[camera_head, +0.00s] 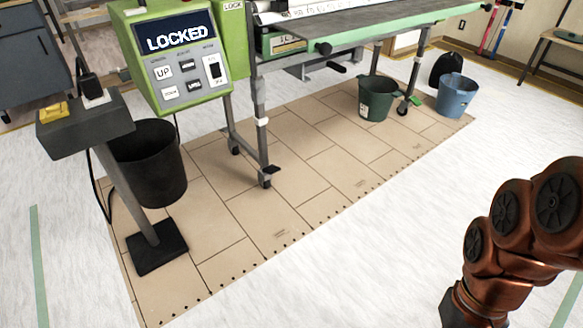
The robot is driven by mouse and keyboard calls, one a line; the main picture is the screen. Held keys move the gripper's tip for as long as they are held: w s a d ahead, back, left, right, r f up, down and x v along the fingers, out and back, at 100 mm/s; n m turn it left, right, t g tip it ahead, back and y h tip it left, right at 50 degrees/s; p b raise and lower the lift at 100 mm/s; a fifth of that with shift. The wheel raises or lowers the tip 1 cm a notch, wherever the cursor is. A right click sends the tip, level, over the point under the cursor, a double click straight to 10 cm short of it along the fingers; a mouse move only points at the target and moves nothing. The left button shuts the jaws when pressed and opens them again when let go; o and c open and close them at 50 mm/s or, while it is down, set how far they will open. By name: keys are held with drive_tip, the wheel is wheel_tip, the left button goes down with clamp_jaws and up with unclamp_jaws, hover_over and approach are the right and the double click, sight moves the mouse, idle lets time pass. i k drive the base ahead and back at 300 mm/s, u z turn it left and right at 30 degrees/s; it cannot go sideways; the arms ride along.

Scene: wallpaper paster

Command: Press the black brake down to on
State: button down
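A small black brake lever (272,170) sticks out at the caster at the foot of the near table leg (259,110), just above the floor covering. It is too small to tell whether it is up or down. My copper-coloured arm shows at the lower right, well apart from the brake. My gripper is not in view. The green control box (185,55) at the upper left has a screen reading "LOCKED" and several buttons.
A black bin (150,170) and a pedestal (150,225) with a grey box on top stand left of the caster. A green bucket (377,98) and a blue bucket (457,95) stand at the back right. The tan floor covering (290,205) before the caster is clear.

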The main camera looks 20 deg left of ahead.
sight(271, 169)
drive_tip(key=z, duration=0.45)
drive_tip(key=k, duration=0.55)
drive_tip(key=z, duration=0.05)
drive_tip(key=i, duration=0.8)
drive_tip(key=u, duration=1.3)
drive_tip(key=i, duration=1.05)
drive_tip(key=u, duration=1.35)
drive_tip(key=i, duration=0.25)
drive_tip(key=u, duration=0.2)
